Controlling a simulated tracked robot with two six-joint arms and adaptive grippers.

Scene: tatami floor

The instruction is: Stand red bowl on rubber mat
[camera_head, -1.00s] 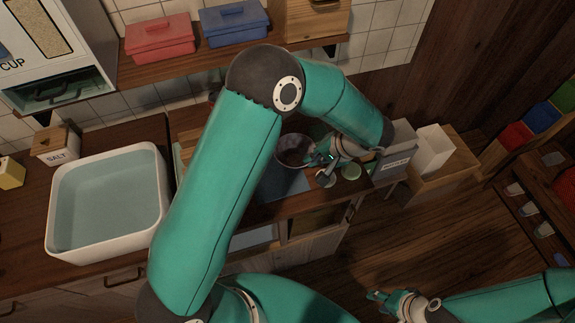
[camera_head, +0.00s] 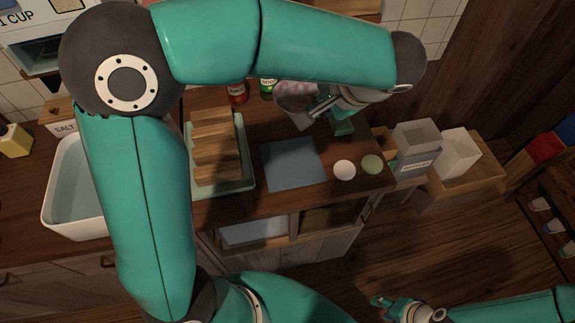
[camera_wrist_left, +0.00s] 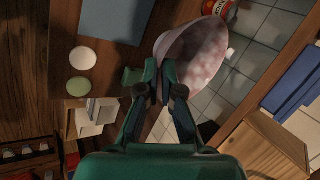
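The red bowl (camera_head: 297,95) looks pinkish and mottled inside and is tilted, raised above the back of the counter. It also shows in the left wrist view (camera_wrist_left: 200,52), its rim at my fingertips. My left gripper (camera_head: 322,106) is shut on the bowl's rim; its fingers show in the left wrist view (camera_wrist_left: 160,76) with the rim between them. The rubber mat (camera_head: 293,163) is a flat blue-grey square, bare, in front of the bowl. My right gripper (camera_head: 380,305) is low at the bottom of the head view, empty, its fingers apart.
A rack with wooden slats (camera_head: 217,150) stands left of the mat. A white disc (camera_head: 344,170) and a green disc (camera_head: 371,164) lie to its right, with a green block (camera_head: 343,127) behind. A grey container (camera_head: 415,150) stands further right. Bottles (camera_head: 237,92) stand at the back.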

